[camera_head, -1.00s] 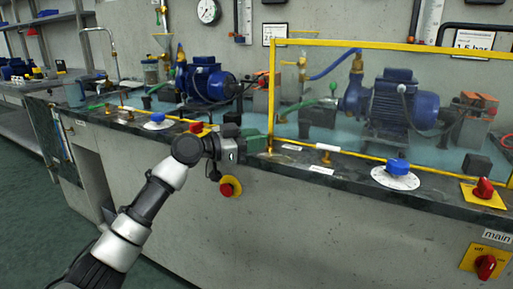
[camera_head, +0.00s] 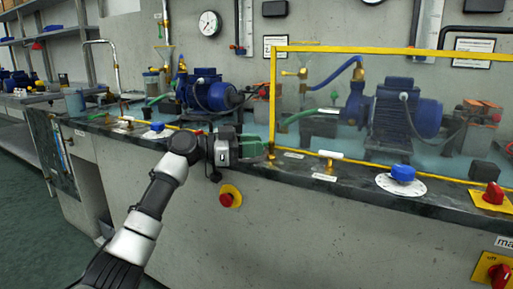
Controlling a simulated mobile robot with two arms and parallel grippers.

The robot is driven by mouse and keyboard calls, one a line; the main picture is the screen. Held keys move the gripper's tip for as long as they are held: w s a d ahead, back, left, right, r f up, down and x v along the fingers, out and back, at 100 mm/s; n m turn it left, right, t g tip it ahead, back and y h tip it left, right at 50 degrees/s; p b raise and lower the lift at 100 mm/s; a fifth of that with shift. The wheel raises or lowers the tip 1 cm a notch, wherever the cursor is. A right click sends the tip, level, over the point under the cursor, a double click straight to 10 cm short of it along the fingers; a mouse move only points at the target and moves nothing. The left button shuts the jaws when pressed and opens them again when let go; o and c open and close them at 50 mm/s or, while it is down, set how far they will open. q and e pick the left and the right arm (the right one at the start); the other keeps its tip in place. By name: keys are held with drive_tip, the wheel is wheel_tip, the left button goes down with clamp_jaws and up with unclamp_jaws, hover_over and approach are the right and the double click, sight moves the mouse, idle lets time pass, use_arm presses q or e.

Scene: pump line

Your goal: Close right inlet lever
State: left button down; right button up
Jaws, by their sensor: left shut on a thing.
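A small brass valve with a pale flat lever (camera_head: 330,155) stands on the dark bench ledge in front of the right pump's clear guard. The lever lies crosswise, running left to right. My right gripper is not in view.
A blue knob on a white dial (camera_head: 402,174) and a red switch on a yellow plate (camera_head: 493,195) sit further right on the ledge. A red button (camera_head: 227,199) is on the bench front below my gripper. The left pump (camera_head: 207,92) stands behind.

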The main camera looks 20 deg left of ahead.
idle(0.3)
use_arm(q)
drive_tip(key=c, duration=1.2)
unclamp_jaws()
drive_tip(key=p+v, duration=0.2)
drive_tip(key=v, duration=0.9)
drive_tip(key=shift+w, duration=0.2)
drive_tip(key=shift+c, duration=0.4)
